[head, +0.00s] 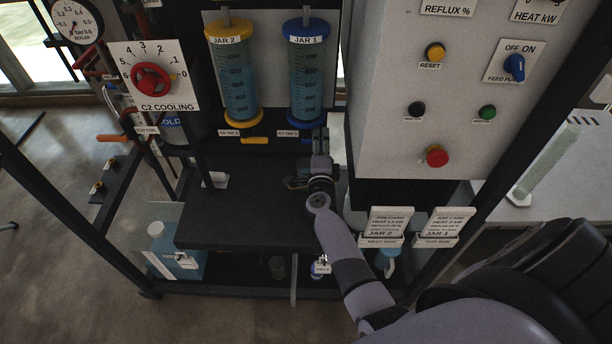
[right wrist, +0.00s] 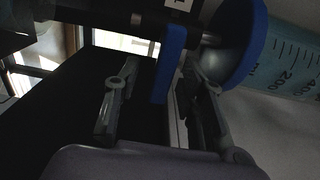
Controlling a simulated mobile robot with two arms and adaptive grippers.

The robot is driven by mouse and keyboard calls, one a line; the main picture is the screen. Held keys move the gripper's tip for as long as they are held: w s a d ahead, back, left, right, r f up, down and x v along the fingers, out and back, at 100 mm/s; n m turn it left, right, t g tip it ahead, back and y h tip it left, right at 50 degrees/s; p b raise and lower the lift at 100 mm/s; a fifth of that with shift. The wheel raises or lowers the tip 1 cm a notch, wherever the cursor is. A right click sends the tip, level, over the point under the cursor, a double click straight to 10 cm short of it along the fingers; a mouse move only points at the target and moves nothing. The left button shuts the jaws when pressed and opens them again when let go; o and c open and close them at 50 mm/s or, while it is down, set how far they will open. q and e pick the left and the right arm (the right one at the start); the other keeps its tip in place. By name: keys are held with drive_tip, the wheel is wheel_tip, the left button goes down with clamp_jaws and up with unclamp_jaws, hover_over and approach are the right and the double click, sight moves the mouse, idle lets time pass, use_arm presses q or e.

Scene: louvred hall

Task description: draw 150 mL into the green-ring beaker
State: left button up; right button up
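Jar 1 (head: 308,80), a clear cylinder of blue liquid with blue caps, hangs at the upper middle in the head view. Its graduated wall also shows in the right wrist view (right wrist: 290,75). My right gripper (head: 320,142) is just below and right of its bottom. In the right wrist view, a blue tap lever (right wrist: 172,60) stands between the fingers of the right gripper (right wrist: 160,85), which are apart. A small glass vessel (head: 296,182) stands on the black shelf, partly hidden by my right gripper; its ring colour is unclear. My left gripper is out of view.
Jar 2 (head: 236,85), with yellow caps and a yellow tap handle (head: 256,140), hangs to the left. The black shelf (head: 230,232) is mostly clear. A grey control panel (head: 400,110) stands right of my right gripper. A blue-liquid container (head: 175,262) stands below left.

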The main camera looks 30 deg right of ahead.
drive_tip(key=p+v, duration=0.1)
drive_tip(key=v, duration=0.6)
drive_tip(key=shift+p, duration=0.35)
